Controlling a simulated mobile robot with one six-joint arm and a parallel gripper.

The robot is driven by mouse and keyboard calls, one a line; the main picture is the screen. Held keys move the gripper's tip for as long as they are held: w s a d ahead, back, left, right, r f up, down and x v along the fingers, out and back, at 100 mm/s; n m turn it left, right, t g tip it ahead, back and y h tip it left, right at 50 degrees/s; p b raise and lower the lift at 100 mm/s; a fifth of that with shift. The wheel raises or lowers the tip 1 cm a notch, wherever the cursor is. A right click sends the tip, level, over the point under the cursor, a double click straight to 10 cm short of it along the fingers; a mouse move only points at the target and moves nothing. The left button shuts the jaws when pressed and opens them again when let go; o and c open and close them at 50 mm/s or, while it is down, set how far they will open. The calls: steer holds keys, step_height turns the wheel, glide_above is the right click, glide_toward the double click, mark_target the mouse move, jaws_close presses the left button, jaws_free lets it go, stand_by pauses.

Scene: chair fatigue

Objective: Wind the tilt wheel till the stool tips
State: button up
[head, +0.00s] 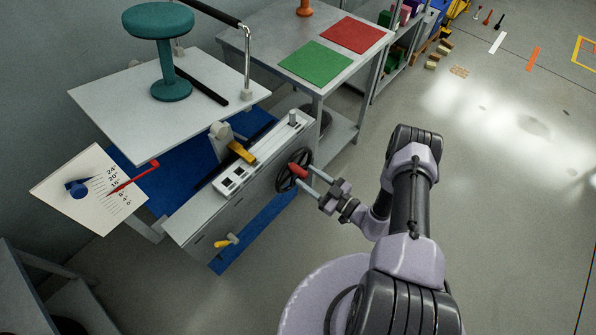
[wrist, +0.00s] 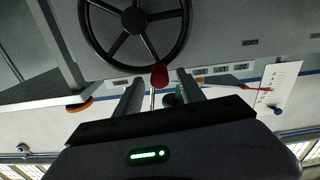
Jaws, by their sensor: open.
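The teal stool (head: 160,50) stands on its round base on the white tilt plate (head: 100,95), not tipped over. The black spoked tilt wheel (head: 283,178) is on the side of the grey bench; its rim also shows in the wrist view (wrist: 187,40). A red handle knob (head: 298,171) sits on the wheel and shows at the rim in the wrist view (wrist: 159,75). My gripper (head: 304,174) is open at the wheel, its fingers (wrist: 158,92) either side of the knob's line. Whether they touch it I cannot tell.
A white angle card (head: 80,205) with a red pointer (head: 135,177) is at left; the exact reading is unclear. A black rail (head: 205,12) runs by the stool. A table with green (head: 315,61) and red mats stands behind.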

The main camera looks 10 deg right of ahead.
mark_target(290, 165)
steer(key=x, duration=0.4)
steer(key=shift+w+a+b, duration=0.2)
steer(key=shift+w+b, duration=0.15)
jaws_close()
stand_by(1.1)
